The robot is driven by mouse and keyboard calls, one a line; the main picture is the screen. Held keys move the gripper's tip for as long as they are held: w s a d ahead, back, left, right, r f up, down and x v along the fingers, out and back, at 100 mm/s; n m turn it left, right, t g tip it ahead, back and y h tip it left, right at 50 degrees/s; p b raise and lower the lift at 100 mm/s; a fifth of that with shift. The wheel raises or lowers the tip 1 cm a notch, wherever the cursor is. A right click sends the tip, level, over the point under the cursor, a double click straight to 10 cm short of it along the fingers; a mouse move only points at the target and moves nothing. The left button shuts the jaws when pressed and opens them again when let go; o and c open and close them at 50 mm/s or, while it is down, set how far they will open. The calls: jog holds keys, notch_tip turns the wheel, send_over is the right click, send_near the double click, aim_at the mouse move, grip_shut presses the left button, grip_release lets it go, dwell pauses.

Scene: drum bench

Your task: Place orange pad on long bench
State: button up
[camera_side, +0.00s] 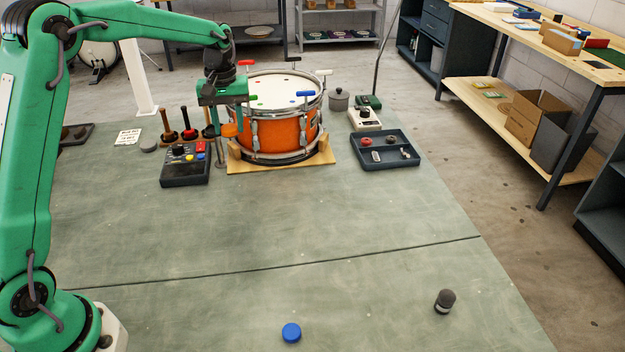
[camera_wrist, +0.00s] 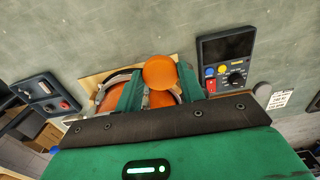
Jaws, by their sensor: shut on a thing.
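My gripper (camera_side: 226,112) is over the left edge of the orange drum, pointing down. It is shut on a small round orange pad (camera_side: 229,130), which hangs below the fingers in front of the drum's left side. In the wrist view the pad (camera_wrist: 160,72) shows as an orange disc between the two green fingers (camera_wrist: 160,85). The long bench (camera_side: 300,240) is the wide grey-green top under the drum, with much of its front bare. I cannot tell whether the pad touches the drum.
The orange drum (camera_side: 283,135) with T-handled keys stands in a wooden cradle (camera_side: 250,168). A dark control box (camera_side: 185,178) is left of it, a tray (camera_side: 385,162) right. A blue cap (camera_side: 291,332) and a dark cylinder (camera_side: 445,301) stand at the front. The middle is clear.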

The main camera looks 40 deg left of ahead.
jog(key=s+d+m, duration=0.3)
jog(key=d+m, duration=0.1)
jog(key=d, duration=1.1)
jog(key=s+d+m, duration=0.2)
jog(key=d+m, duration=0.2)
jog(key=d, duration=1.1)
jog(key=s+d+m, duration=0.7)
jog(key=s+d, duration=1)
jog(key=d, duration=0.2)
send_over(371, 302)
notch_tip(371, 302, down, 12)
jog(key=shift+f, duration=2)
jog(key=shift+f, duration=0.2)
